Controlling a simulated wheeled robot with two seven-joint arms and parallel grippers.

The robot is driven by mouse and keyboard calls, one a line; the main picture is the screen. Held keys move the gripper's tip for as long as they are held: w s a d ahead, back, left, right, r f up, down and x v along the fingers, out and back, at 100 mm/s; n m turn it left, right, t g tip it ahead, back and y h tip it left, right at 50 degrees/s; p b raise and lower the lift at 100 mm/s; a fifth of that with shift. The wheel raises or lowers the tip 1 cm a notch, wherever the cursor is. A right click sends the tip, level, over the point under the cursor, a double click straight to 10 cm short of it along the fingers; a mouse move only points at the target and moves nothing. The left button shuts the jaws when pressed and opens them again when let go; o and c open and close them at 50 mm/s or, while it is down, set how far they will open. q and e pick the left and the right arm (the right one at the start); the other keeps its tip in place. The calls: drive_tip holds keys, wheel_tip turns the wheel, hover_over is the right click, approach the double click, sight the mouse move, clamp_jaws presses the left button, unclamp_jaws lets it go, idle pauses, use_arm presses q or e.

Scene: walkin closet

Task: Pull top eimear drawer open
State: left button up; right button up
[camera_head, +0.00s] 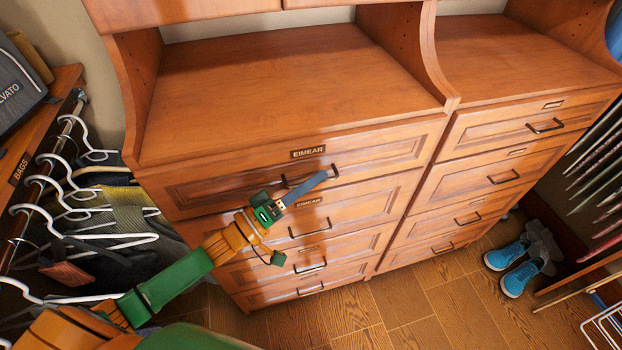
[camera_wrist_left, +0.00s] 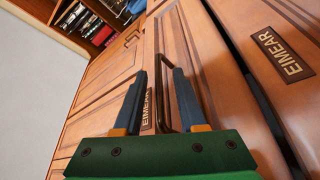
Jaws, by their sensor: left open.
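The top Eimear drawer (camera_head: 220,189) is the wide wooden drawer under the EIMEAR label (camera_head: 308,152) in the left cabinet. It looks shut or nearly so. Its dark bar handle (camera_head: 335,170) is partly hidden by my left gripper (camera_head: 325,175) in the head view. In the left wrist view, my left gripper (camera_wrist_left: 154,70) is open, with its two blue fingers pointing at the drawer front. The handle (camera_wrist_left: 158,85) shows between the fingers; I cannot tell whether either finger touches it. My right gripper is not in view.
More drawers stand below, with handles such as the second one (camera_head: 309,228), and in the right cabinet (camera_head: 520,130). White hangers (camera_head: 65,185) with clothes hang at left. Blue shoes (camera_head: 520,268) stand on the floor at right. The wooden floor (camera_head: 400,310) in front is clear.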

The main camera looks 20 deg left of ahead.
use_arm(q)
drive_tip(key=shift+d, duration=0.15)
drive_tip(key=shift+c, duration=1)
clamp_jaws()
